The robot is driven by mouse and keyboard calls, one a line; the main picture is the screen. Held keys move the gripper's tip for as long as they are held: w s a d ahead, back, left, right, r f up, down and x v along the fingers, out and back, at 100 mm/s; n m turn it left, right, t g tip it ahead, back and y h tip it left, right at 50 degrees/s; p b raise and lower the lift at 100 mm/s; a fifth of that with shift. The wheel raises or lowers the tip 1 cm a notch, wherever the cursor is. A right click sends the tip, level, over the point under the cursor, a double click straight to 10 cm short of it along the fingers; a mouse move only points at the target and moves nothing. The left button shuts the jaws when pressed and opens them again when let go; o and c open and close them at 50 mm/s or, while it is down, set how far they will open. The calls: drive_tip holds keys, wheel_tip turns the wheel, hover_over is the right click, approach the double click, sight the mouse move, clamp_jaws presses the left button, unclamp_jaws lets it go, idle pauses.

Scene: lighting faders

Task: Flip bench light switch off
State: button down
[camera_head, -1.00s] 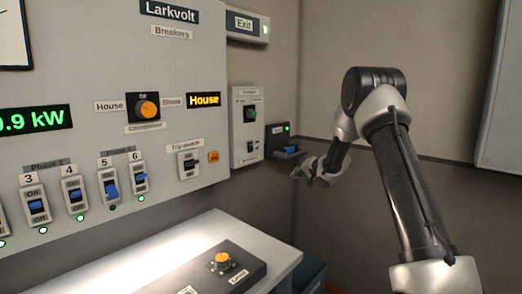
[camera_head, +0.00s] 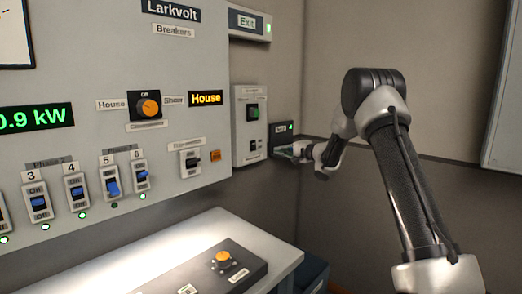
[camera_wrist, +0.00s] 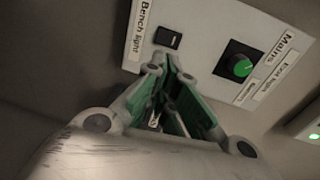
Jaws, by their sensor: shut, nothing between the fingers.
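The bench light switch is a small black rocker (camera_wrist: 168,38) beside a "Bench light" label (camera_wrist: 138,32) on a pale panel in the wrist view. In the head view that panel (camera_head: 240,135) is on the wall, with the small dark switch (camera_head: 252,145) low on it. My gripper (camera_wrist: 166,62) is shut and empty, with its green-padded fingers pointing at the panel. Its tips appear just below the switch in the wrist view, and I cannot tell whether they touch. In the head view my gripper (camera_head: 284,152) is right of the panel.
A green-marked mains knob (camera_wrist: 242,66) sits on the same panel. A dark wall box (camera_head: 284,131) with a green light is behind my gripper. The breaker board (camera_head: 80,85) is at left. A lit bench (camera_head: 130,262) with an orange button (camera_head: 222,258) stands below.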

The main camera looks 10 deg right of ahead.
sight(255, 148)
drive_tip(key=x, duration=1.2)
drive_tip(key=shift+a, duration=0.1)
drive_tip(key=shift+w+a+f, duration=0.1)
drive_tip(key=shift+w+a, duration=0.05)
drive_tip(key=shift+w, duration=0.1)
